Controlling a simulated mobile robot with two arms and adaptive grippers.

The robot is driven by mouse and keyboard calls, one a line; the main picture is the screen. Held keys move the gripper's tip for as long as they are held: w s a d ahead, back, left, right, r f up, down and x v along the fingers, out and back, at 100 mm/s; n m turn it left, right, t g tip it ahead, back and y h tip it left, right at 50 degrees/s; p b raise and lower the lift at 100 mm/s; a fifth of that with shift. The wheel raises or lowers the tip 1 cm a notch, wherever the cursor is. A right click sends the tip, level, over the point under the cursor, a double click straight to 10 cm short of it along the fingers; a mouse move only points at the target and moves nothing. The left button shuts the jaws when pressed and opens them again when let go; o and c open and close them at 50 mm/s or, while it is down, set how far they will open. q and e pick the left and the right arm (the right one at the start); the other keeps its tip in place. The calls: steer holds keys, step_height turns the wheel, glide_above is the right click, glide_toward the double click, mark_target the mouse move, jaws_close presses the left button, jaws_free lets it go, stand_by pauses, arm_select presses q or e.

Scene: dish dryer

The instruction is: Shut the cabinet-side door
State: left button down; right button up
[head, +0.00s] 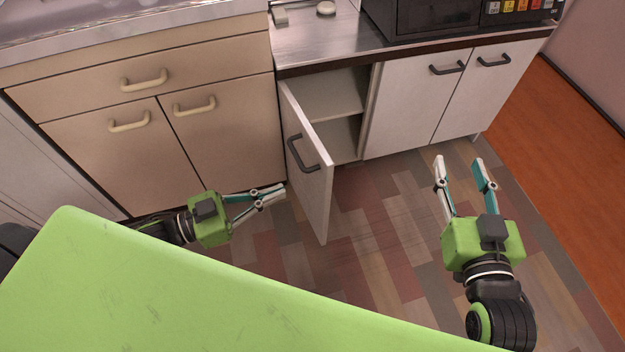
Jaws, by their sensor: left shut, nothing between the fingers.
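The open cabinet-side door (308,170) is a white panel with a dark handle (302,153). It hangs on its left edge and swings out from the white cabinet, showing the shelf (335,97) inside. My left gripper (281,190) is shut and empty, just left of the door's outer face, below the handle; I cannot tell whether it touches. My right gripper (458,160) is open and empty, over the floor to the right of the door, in front of the closed white doors.
Two closed white doors (400,105) stand right of the opening. A beige cabinet (130,140) with drawer and doors is on the left. A microwave (430,15) sits on the steel counter (315,38). The patterned floor (380,240) between my grippers is clear.

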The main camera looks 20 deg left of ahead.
mark_target(325, 174)
arm_select(q)
steer(key=b+x, duration=0.2)
steer(key=x, duration=0.6)
steer(key=shift+w+d, duration=0.15)
steer(key=shift+w, duration=0.05)
steer(key=shift+w+d, duration=0.2)
arm_select(e)
step_height(325, 174, up, 14)
steer(key=s+a+t+y, duration=0.1)
steer(key=s+t+y, duration=0.1)
steer(key=t, duration=0.5)
steer(key=shift+s+f+y, duration=0.2)
steer(key=shift+s+y, duration=0.05)
steer(key=shift+y, duration=0.05)
steer(key=shift+a, duration=0.1)
